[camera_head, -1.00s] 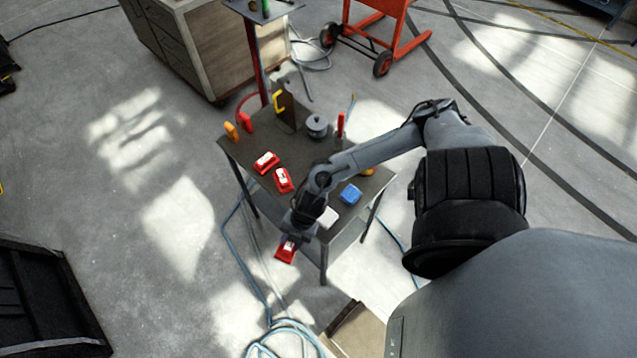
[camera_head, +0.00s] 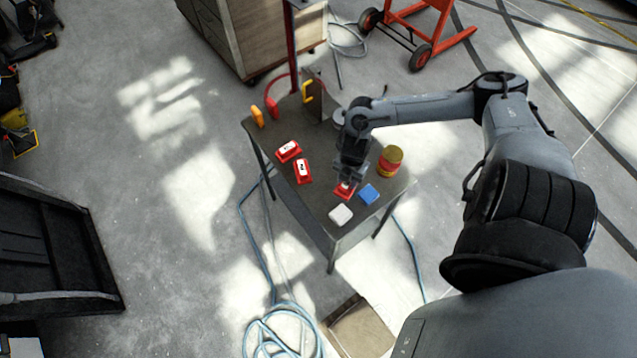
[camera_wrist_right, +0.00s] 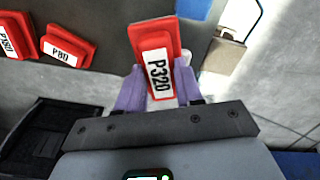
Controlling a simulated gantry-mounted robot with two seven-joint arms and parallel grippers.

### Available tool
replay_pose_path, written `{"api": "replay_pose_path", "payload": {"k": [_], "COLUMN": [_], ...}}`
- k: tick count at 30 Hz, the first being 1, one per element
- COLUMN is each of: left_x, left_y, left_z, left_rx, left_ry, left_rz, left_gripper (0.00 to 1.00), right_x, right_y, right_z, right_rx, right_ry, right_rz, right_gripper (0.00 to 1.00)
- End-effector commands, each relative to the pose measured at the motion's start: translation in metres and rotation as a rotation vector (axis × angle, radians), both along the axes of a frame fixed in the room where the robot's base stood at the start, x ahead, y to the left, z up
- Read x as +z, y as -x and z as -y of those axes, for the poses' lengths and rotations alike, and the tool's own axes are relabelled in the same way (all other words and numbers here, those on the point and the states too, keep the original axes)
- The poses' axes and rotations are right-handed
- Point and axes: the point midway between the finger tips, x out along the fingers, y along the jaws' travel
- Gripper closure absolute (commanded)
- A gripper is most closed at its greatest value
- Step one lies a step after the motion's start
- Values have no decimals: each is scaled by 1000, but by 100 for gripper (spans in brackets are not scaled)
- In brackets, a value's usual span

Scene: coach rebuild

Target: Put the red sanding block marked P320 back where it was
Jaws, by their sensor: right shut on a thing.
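The red sanding block (camera_wrist_right: 155,60) shows its white P320 label in the right wrist view. My right gripper (camera_wrist_right: 158,88) is shut on it, with a purple finger on either side. In the head view the block (camera_head: 344,191) shows below my right gripper (camera_head: 347,179), over the table (camera_head: 318,218), left of the blue block (camera_head: 369,194). I cannot tell whether it touches the tabletop. Two other red blocks (camera_head: 288,151) (camera_head: 303,171) lie to the left on the table; one reads P80 (camera_wrist_right: 68,46) in the wrist view. My left gripper is out of view.
A white block (camera_head: 340,215) lies near the table's front corner. A yellow and red can (camera_head: 390,160) stands to the right. A yellow clamp (camera_head: 307,92) and orange (camera_head: 257,116) and red (camera_head: 271,108) items are at the back. A blue hose (camera_head: 290,325) lies on the floor.

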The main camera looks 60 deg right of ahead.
Motion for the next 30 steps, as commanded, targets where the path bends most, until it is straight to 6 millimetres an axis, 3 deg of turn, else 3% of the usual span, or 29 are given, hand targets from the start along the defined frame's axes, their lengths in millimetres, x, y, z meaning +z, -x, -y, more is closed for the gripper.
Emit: {"api": "replay_pose_path", "payload": {"k": [15, 25, 30], "left_x": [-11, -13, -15], "left_y": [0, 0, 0], "left_z": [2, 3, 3], "left_rx": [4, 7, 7], "left_ry": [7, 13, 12], "left_rz": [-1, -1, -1], "left_gripper": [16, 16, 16], "right_x": [-54, -67, -88], "right_y": [-90, -104, -104], "right_z": [-5, -5, -6], "right_rx": [-1, 2, 0], "right_ry": [-4, -2, -3], "right_rz": [0, -3, -3], "right_gripper": [89, 89, 89]}}
